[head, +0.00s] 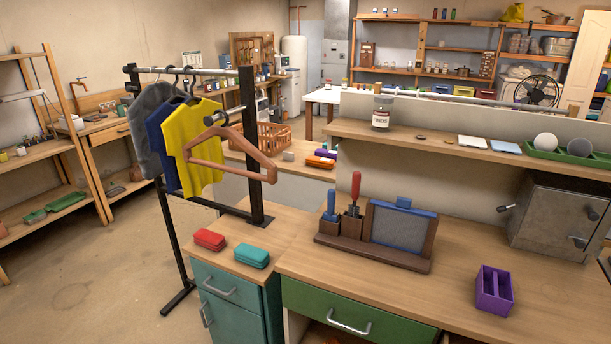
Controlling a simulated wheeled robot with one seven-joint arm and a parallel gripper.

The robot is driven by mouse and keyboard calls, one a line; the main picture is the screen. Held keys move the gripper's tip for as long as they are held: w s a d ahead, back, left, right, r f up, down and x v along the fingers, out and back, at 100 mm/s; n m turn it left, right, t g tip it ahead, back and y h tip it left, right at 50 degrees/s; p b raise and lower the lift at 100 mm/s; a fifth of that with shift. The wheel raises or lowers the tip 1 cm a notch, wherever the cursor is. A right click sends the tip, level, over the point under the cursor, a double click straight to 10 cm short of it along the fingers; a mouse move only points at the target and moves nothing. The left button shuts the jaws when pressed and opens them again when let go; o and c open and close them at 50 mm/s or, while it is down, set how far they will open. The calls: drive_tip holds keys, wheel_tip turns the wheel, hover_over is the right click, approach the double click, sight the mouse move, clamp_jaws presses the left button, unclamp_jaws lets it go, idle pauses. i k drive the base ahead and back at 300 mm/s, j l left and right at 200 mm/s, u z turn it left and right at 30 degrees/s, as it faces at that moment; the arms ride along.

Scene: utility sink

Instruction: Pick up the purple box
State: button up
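A purple box (494,291) stands upright on the wooden worktop at the lower right. It is open at the top and has a divider or handle across the inside; no contents can be made out. My gripper is not in view.
The worktop (400,290) around the purple box is mostly clear. A tool holder with a framed panel (395,231) stands left of it, a grey metal cabinet (552,220) behind it. Red (209,239) and teal (252,256) cases lie near a clothes rail (248,130).

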sight(494, 292)
drive_tip(key=z, duration=1.3)
drive_tip(key=j+u, duration=0.2)
drive_tip(key=u, duration=0.25)
drive_tip(key=i+j+u, duration=0.15)
drive_tip(key=u, duration=0.35)
drive_tip(key=i+j+u, duration=0.1)
drive_tip(key=u, duration=0.35)
drive_tip(key=i+l+z, duration=0.1)
drive_tip(key=i+z, duration=0.15)
drive_tip(key=z, duration=0.15)
drive_tip(key=i+z, duration=0.2)
drive_tip(key=z, duration=0.2)
drive_tip(key=i+z, duration=0.25)
drive_tip(key=z, duration=0.15)
drive_tip(key=k+j, duration=0.05)
